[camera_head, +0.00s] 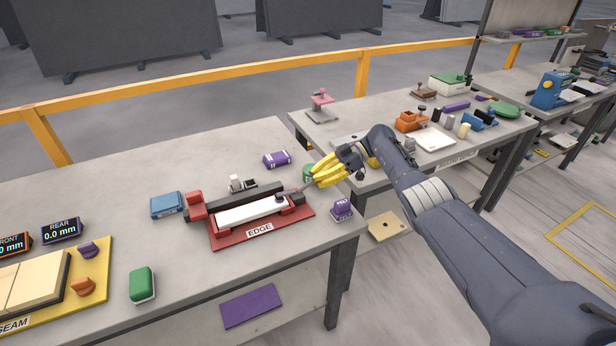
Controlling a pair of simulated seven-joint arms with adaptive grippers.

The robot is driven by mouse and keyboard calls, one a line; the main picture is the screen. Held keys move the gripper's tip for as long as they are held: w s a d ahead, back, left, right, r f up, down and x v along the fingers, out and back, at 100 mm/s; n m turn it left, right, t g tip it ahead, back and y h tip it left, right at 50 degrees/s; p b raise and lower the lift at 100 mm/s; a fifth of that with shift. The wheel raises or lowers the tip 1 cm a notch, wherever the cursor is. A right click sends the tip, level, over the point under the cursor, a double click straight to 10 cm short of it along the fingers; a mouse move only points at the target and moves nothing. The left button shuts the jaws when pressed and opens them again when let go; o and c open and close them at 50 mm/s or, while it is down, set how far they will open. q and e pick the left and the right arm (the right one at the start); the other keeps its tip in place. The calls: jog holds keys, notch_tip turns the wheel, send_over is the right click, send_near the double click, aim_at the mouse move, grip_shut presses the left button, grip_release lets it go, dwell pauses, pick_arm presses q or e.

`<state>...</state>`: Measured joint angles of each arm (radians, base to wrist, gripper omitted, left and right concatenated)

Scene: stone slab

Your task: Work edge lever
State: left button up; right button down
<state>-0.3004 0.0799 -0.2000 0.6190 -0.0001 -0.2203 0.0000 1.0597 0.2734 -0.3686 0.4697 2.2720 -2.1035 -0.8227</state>
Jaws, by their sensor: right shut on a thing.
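The edge fixture (294,218) stands on the near table, a dark red base plate labelled EDGE. A long white bar (238,214) lies along it between red and black blocks. A thin grey lever (293,191) runs from a dark pivot at the fixture's right end up to my fingers. My right gripper (314,182), with yellow fingers, comes in from the right and is shut on the lever's outer end. The fingers hide the handle there. My left gripper is out of view.
A purple block (342,209) labelled FELT sits right of the fixture by the table edge. Another purple block (277,159) and a partly hidden green item (308,172) lie behind. A blue box (167,205) is to the left, a green block (142,285) in front.

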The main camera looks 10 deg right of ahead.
jog(key=shift+w+d+y, duration=0.1)
jog(key=shift+y, duration=0.2)
dwell(0.4)
jog(key=c, duration=1.1)
grip_release()
jog(key=shift+f, duration=0.15)
jog(key=shift+c, duration=0.2)
jog(key=shift+r, duration=5.05)
jog(key=shift+f, duration=0.1)
